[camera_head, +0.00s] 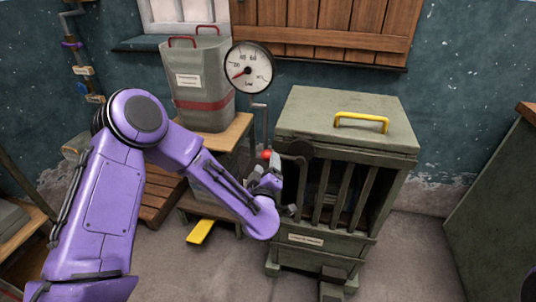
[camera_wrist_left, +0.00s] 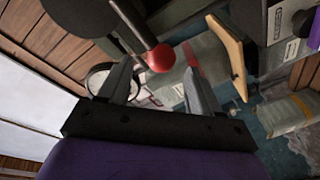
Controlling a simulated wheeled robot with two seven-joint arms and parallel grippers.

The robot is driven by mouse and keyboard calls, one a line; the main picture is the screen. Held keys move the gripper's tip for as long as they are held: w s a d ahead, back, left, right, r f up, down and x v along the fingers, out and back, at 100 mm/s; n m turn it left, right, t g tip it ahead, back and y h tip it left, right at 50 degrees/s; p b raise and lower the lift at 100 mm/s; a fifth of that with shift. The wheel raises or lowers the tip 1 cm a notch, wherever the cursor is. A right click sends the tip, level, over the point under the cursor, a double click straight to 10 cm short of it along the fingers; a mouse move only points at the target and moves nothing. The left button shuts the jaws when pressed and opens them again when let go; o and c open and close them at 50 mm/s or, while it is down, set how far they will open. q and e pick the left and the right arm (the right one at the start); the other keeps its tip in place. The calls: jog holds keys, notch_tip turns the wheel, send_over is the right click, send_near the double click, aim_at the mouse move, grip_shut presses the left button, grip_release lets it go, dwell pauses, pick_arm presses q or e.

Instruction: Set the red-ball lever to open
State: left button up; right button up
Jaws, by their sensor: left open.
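The red ball (camera_head: 267,155) is the knob of a lever on the left side of the grey-green slatted cabinet (camera_head: 346,132). In the left wrist view the red ball (camera_wrist_left: 160,57) sits at the end of a dark rod (camera_wrist_left: 130,25), in line with the gap between the fingers. My left gripper (camera_head: 271,178) is just below the ball in the head view. In the left wrist view its two fingers (camera_wrist_left: 157,78) are apart, with nothing gripped. I cannot tell whether a finger touches the ball. My right gripper is not in view.
A grey canister (camera_head: 200,85) with red handles stands on a wooden stand (camera_head: 222,140) left of the cabinet. A round gauge (camera_head: 249,67) is above the lever. A yellow pedal-like piece (camera_head: 200,231) is low down. The floor in front is partly clear.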

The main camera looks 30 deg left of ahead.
aim_at(267, 159)
pick_arm(q)
jog(key=x, duration=0.5)
jog(key=shift+w, duration=0.2)
